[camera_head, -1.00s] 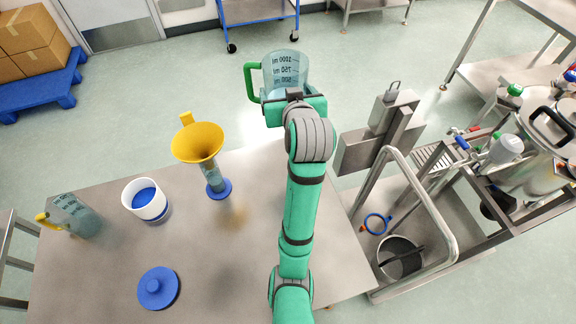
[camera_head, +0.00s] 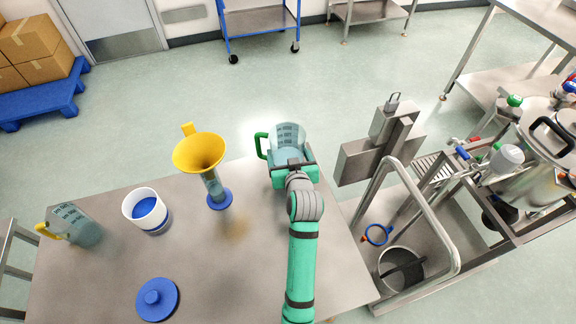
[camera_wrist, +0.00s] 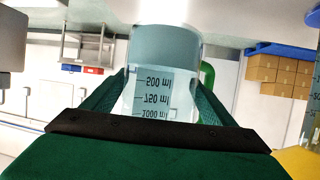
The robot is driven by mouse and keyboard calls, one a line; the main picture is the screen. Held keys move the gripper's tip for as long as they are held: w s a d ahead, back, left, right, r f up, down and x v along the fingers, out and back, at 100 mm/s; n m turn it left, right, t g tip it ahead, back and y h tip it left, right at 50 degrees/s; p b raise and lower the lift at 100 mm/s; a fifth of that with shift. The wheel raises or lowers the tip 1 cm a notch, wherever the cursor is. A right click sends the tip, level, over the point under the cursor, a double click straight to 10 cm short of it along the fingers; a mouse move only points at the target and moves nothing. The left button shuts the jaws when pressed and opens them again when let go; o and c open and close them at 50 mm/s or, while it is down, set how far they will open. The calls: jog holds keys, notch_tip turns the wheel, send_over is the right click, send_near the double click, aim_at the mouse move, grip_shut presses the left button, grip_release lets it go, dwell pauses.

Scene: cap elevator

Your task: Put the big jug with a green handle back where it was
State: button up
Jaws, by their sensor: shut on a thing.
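The big clear jug with a green handle (camera_head: 289,137) is at the far right part of the steel table (camera_head: 200,262). Its green handle points left in the head view. My gripper (camera_head: 292,166) is shut on the jug from the near side. In the wrist view the jug (camera_wrist: 160,75) sits between my two fingers, its markings upside down and its green handle to the right. The jug's base is hidden behind my gripper in the head view, so I cannot tell whether it touches the table.
A yellow funnel (camera_head: 199,153) stands left of the jug on a blue-based cylinder. Further left are a white and blue container (camera_head: 146,211), a blue lid (camera_head: 157,298) and a jug with a yellow handle (camera_head: 75,225). A metal machine frame (camera_head: 440,215) stands right of the table.

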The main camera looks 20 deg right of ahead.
jog(key=shift+f, duration=0.8)
jog(key=shift+d+f, duration=0.1)
jog(key=shift+f, duration=0.45)
jog(key=shift+a+f, duration=0.2)
jog(key=shift+f, duration=1.7)
jog(key=shift+d, duration=0.1)
jog(key=o, duration=1.7)
jog(key=shift+f, duration=0.1)
